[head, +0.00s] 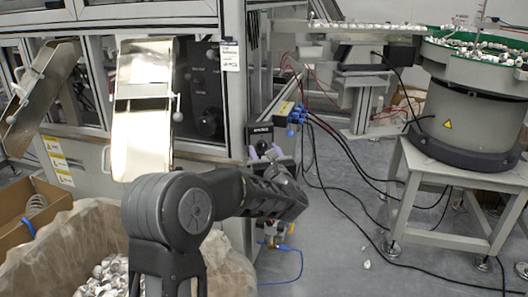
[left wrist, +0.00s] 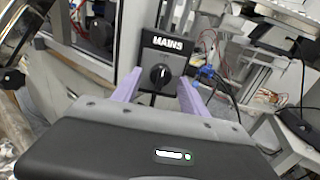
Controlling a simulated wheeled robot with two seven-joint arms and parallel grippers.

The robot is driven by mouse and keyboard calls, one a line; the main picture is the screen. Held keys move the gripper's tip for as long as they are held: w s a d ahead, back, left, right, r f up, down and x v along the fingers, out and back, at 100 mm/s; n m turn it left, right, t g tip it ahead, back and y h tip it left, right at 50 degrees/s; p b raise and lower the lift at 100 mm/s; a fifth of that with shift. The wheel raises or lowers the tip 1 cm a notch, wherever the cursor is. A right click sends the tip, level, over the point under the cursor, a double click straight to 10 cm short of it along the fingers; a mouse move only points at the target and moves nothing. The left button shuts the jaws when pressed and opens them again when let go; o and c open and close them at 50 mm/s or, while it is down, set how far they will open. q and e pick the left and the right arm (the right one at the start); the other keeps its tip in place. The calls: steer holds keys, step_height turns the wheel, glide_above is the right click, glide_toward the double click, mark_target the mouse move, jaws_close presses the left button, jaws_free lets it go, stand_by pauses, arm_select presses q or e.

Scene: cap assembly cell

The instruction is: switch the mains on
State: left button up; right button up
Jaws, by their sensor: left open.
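The black mains switch box (head: 260,133) is on the cabinet's corner post in the head view. In the left wrist view the mains switch (left wrist: 168,43) shows its MAINS label and a round black knob (left wrist: 160,75) with a raised grip bar. My left gripper (head: 266,153) is in front of the switch. Its two purple fingers are apart, and in the left wrist view the gripper (left wrist: 159,84) has the knob showing between the fingertips. I cannot tell whether either finger touches the knob. My right gripper is in neither view.
Blue connectors (head: 297,114) and cables hang right of the switch. A green-topped bowl feeder (head: 465,105) stands on a white frame at the right. A lined bin (head: 75,240) of small parts is at lower left. A shiny chute (head: 143,110) juts from the cabinet.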

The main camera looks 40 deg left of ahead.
arm_select(q)
steer(key=shift+c, duration=0.4)
jaws_close()
